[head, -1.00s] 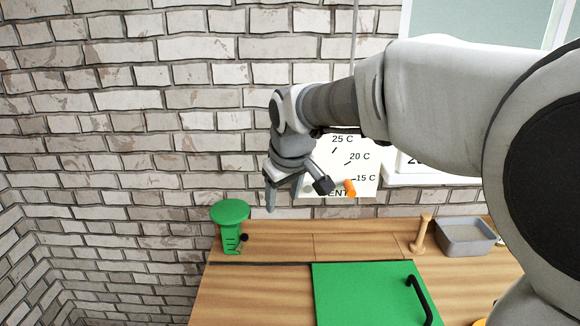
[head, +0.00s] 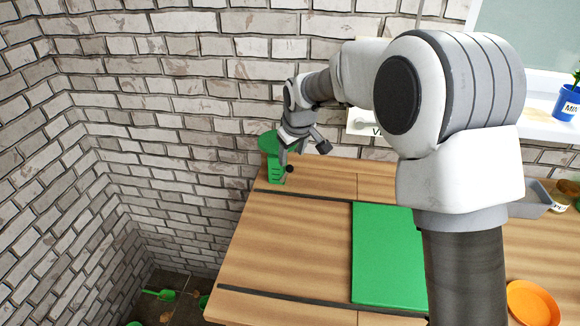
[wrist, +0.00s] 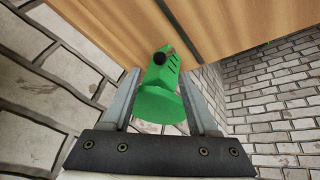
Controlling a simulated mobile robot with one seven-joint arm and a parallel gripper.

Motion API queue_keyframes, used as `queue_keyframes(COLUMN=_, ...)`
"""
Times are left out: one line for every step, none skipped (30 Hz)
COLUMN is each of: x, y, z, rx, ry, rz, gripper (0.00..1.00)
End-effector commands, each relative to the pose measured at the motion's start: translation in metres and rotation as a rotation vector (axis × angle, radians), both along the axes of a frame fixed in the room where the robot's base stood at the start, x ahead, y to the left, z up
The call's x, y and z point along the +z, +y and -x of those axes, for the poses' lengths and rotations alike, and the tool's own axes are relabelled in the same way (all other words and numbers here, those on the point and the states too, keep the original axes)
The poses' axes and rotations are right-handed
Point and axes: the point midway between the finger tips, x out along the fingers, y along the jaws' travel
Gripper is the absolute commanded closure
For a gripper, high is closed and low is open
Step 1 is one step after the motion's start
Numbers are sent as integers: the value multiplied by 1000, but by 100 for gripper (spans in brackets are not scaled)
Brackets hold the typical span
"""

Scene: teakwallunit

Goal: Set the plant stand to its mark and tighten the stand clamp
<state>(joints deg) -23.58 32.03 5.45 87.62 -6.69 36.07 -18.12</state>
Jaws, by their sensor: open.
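The green plant stand (head: 275,172) has a round top and a column with dark mark lines. It stands at the wooden top's back left corner, by the brick wall. Its black clamp knob (head: 289,169) sticks out on the column's right side. My gripper (head: 303,153) is open and empty, and overlaps the right edge of the stand's top in the head view. In the wrist view the round top (wrist: 160,104) shows between the spread fingers, with the knob (wrist: 163,57) beyond. I cannot tell which mark the stand is set at, or whether the clamp is tight.
A green panel (head: 385,255) lies on the wooden top (head: 300,240). Dark grooves run along the wood. An orange plate (head: 532,303), a grey tray (head: 537,198) and a blue pot (head: 567,102) are at the right. Brick walls close in behind and left.

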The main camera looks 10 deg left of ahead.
Motion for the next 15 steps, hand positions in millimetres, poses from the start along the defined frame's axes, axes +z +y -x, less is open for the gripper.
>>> queue_keyframes(x=-12, y=2, z=-4, rx=1, ry=3, rz=2, gripper=40)
queue_keyframes(x=-18, y=3, z=-6, rx=1, ry=3, rz=2, gripper=40)
queue_keyframes(x=-25, y=5, z=-9, rx=1, ry=2, rz=1, gripper=40)
queue_keyframes(x=-30, y=6, z=-12, rx=1, ry=2, rz=1, gripper=40)
queue_keyframes(x=-35, y=7, z=-14, rx=1, ry=2, rz=1, gripper=40)
queue_keyframes(x=-41, y=8, z=-16, rx=1, ry=2, rz=1, gripper=40)
queue_keyframes(x=-45, y=9, z=-18, rx=0, ry=2, rz=1, gripper=40)
queue_keyframes(x=-49, y=9, z=-20, rx=0, ry=1, rz=1, gripper=40)
queue_keyframes(x=-52, y=10, z=-22, rx=0, ry=0, rz=0, gripper=40)
queue_keyframes(x=-55, y=11, z=-23, rx=0, ry=0, rz=0, gripper=40)
queue_keyframes(x=-58, y=11, z=-24, rx=0, ry=1, rz=1, gripper=40)
queue_keyframes(x=-60, y=11, z=-25, rx=0, ry=1, rz=1, gripper=40)
queue_keyframes(x=-62, y=12, z=-26, rx=0, ry=0, rz=0, gripper=40)
queue_keyframes(x=-63, y=12, z=-26, rx=0, ry=-1, rz=1, gripper=40)
queue_keyframes(x=-64, y=12, z=-27, rx=0, ry=-1, rz=1, gripper=40)
